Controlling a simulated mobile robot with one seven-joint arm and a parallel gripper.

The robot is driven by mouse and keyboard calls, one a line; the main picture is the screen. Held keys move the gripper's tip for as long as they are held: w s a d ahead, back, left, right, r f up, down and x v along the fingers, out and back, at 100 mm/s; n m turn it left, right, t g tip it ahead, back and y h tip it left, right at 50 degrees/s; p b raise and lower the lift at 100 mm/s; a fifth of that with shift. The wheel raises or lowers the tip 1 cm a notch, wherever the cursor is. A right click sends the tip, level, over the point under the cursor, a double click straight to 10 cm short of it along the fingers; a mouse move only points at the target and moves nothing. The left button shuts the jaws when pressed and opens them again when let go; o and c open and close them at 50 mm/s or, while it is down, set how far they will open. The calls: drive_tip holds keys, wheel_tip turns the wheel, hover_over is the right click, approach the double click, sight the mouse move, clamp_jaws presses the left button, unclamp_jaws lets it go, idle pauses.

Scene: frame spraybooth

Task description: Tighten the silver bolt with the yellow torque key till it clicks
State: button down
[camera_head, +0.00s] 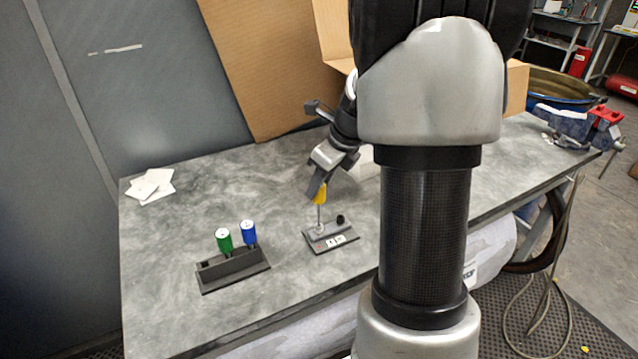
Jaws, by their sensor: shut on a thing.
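The yellow torque key (320,195) stands upright with its thin shaft pointing down to the small dark bolt plate (345,240). My gripper (318,187) is shut on the key's yellow handle from above. The shaft's lower end meets a silver bolt (319,230) on the left part of the plate. The picture is too small to tell if the tip is seated in the bolt. A black knob (340,219) and small white labels (335,241) are also on the plate.
A dark rack (234,270) to the left holds a green-handled key (224,240) and a blue-handled key (249,232). White cards (150,186) lie at the table's left. Cardboard (262,70) stands behind. My arm hides the table's middle right. The table's front left is clear.

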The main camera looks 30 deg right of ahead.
drive_tip(key=shift+f+b, duration=0.55)
drive_tip(key=shift+f, duration=0.4)
drive_tip(key=c, duration=2.2)
unclamp_jaws()
drive_tip(key=c, duration=0.3)
drive_tip(key=shift+r+m+p, duration=0.3)
drive_tip(key=shift+m+p, duration=0.3)
drive_tip(key=shift+p, duration=0.5)
drive_tip(key=shift+c, duration=0.2)
drive_tip(key=m+h+p, duration=0.1)
drive_tip(key=m+p, duration=0.1)
drive_tip(key=p, duration=0.1)
drive_tip(key=shift+m+t, duration=0.3)
drive_tip(key=shift+f+h+p, duration=0.15)
drive_tip(key=shift+h+p, duration=0.15)
drive_tip(key=shift+p, duration=0.05)
drive_tip(key=shift+f, duration=0.2)
drive_tip(key=shift+r+p, duration=2.45)
drive_tip(key=shift+r, duration=0.1)
drive_tip(key=shift+a, duration=0.1)
